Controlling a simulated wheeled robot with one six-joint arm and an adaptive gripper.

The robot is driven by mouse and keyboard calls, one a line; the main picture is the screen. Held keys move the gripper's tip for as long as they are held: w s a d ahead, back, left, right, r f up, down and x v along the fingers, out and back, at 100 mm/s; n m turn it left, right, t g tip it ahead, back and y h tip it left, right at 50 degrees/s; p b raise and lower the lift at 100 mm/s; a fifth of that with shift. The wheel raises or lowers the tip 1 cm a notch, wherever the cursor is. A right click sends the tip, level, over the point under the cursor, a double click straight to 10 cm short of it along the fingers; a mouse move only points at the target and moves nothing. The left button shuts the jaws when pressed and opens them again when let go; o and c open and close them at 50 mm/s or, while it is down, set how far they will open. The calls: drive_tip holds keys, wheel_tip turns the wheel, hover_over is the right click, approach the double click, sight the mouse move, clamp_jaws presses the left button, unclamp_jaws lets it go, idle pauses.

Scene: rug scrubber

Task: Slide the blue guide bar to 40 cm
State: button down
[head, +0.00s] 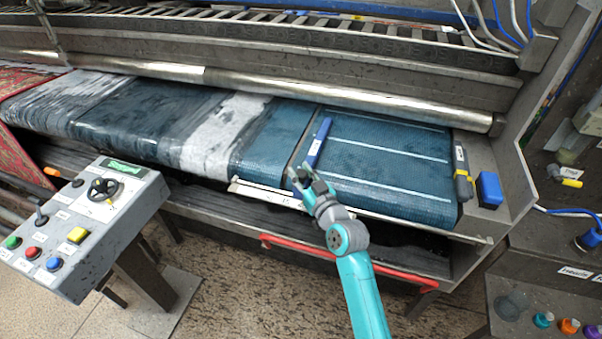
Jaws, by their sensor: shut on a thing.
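The blue guide bar (319,142) lies across the dark blue mesh belt (385,165), running from the rear toward the front edge. My gripper (303,178) is at the bar's front end, at the front edge of the belt. Its fingers are shut on the bar's near end, which they partly hide. A pale rail or scale strip (375,216) runs along the front edge; its markings are too small to read. White lines cross the belt to the right of the bar.
A control box (85,225) with buttons and a handwheel stands at left. A red bar (345,262) runs along the machine's lower front. Wet suds cover the belt's left part.

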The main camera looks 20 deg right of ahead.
drive_tip(key=shift+s+d, duration=0.1)
drive_tip(key=c, duration=0.8)
unclamp_jaws()
drive_tip(key=shift+o, duration=0.2)
drive_tip(key=s+d, duration=0.2)
drive_tip(key=s, duration=1)
